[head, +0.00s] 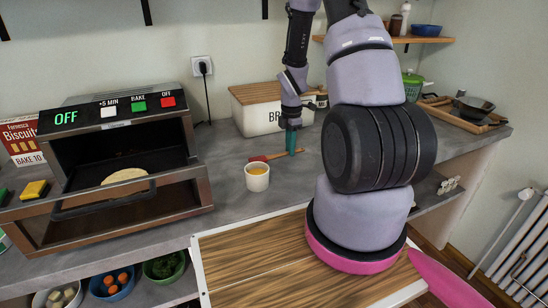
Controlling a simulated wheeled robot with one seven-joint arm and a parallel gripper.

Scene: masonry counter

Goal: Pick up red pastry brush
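A red brush (260,158) lies on the grey counter in the head view, behind a small white cup. Its red end points left and a brownish stretch runs right towards my gripper. My gripper (291,149) points down with teal fingertips at the brush's right end. The fingers appear as one narrow shape from this side. I cannot tell whether they are apart or closed, or whether they touch the brush.
The white cup (257,183) with yellow contents stands just in front of the brush. A bread box (258,119) is behind. A toaster oven (190,183) with its door open holds a flatbread (125,176). A wooden board (255,260) is in front.

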